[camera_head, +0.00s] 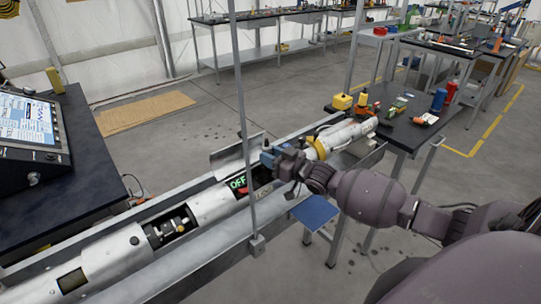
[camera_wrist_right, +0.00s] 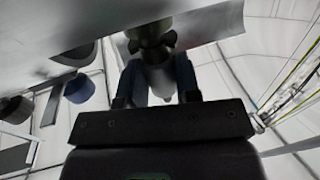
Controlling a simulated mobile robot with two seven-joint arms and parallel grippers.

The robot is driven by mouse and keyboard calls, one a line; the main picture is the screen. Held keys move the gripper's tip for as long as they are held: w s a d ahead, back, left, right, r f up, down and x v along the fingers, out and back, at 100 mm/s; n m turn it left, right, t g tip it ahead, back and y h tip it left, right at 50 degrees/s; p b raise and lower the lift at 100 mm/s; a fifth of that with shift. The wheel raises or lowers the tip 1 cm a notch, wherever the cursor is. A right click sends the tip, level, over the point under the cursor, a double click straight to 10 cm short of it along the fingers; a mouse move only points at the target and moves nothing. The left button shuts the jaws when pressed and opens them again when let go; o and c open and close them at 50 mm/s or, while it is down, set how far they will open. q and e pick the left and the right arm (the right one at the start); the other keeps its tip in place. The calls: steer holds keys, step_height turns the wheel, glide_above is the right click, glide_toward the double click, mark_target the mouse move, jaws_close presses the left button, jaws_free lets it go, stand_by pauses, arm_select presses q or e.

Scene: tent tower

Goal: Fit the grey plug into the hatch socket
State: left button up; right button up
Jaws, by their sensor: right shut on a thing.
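My right gripper (camera_head: 268,158) is at the open hatch of the long white tube (camera_head: 212,204), just above the opening (camera_head: 262,182). In the right wrist view, its two fingers (camera_wrist_right: 160,84) are shut on a grey rounded piece, which looks like the grey plug (camera_wrist_right: 157,76). A darker round fitting (camera_wrist_right: 150,38) shows just beyond the plug, against the pale metal; I cannot tell whether the two touch. The hatch socket is hidden by my gripper in the head view. My left gripper is not in view.
A raised metal flap (camera_head: 235,156) stands behind the opening. A thin upright post (camera_head: 243,110) rises in front of the tube. A black desk with a monitor (camera_head: 32,125) is at left. A black table (camera_head: 408,130) with tools and cans is at right.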

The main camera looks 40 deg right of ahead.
steer(key=shift+f+b, duration=0.35)
steer(key=shift+f, duration=0.25)
steer(key=o, duration=1)
steer(key=v, duration=1.1)
steer(key=s+a+f+m+g+h, duration=0.1)
steer(key=s+a+f+h, duration=0.1)
steer(key=s+a+f, duration=0.2)
steer(key=s+a+f+m+g+h, duration=0.1)
steer(key=s+a+f+g+h, duration=0.1)
steer(key=s+a+f, duration=0.3)
steer(key=s+a+f+g+h, duration=0.2)
steer(key=s+a+f, duration=0.3)
steer(key=s+f, duration=0.3)
steer(key=shift+s+a+f+m, duration=0.1)
steer(key=shift+s+f+m, duration=0.1)
steer(key=shift+f, duration=0.35)
steer(key=shift+s+a+f+m, duration=0.1)
steer(key=shift+f+m, duration=0.1)
steer(key=shift+f, duration=0.35)
